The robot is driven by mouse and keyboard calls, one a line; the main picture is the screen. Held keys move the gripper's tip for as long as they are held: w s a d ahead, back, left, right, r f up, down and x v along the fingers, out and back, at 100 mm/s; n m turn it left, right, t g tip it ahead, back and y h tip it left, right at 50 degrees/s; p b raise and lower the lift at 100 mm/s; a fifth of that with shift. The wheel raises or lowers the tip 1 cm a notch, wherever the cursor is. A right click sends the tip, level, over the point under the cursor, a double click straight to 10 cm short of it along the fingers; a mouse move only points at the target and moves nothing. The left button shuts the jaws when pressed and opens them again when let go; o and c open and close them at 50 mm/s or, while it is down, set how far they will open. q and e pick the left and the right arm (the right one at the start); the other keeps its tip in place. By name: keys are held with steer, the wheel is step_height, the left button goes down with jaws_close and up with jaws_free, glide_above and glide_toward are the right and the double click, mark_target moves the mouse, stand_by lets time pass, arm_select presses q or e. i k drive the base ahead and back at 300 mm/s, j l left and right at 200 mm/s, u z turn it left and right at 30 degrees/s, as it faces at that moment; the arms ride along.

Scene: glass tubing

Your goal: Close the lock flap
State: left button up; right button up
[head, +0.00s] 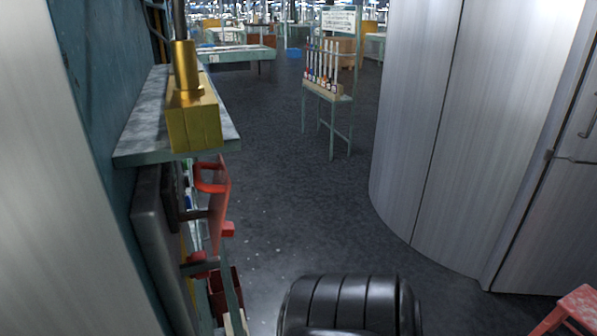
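I cannot clearly pick out the lock flap. A tall grey metal cabinet (455,120) with a curved front fills the right side of the head view. At its right edge are a seam and a thin metal bar or handle (578,160). On the left, a red flap-like part (219,205) hangs below a shelf, beside a dark grey panel (158,240). I cannot tell whether either belongs to the lock. Neither of my grippers shows.
A brass-coloured block with a cylinder (193,118) sits on the left shelf (150,125). A small stand (341,101) holding several upright tubes is farther back. A red stool-like object (580,305) is at the lower right corner.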

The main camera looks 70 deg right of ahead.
mark_target(218, 203)
steer(key=z, duration=1.7)
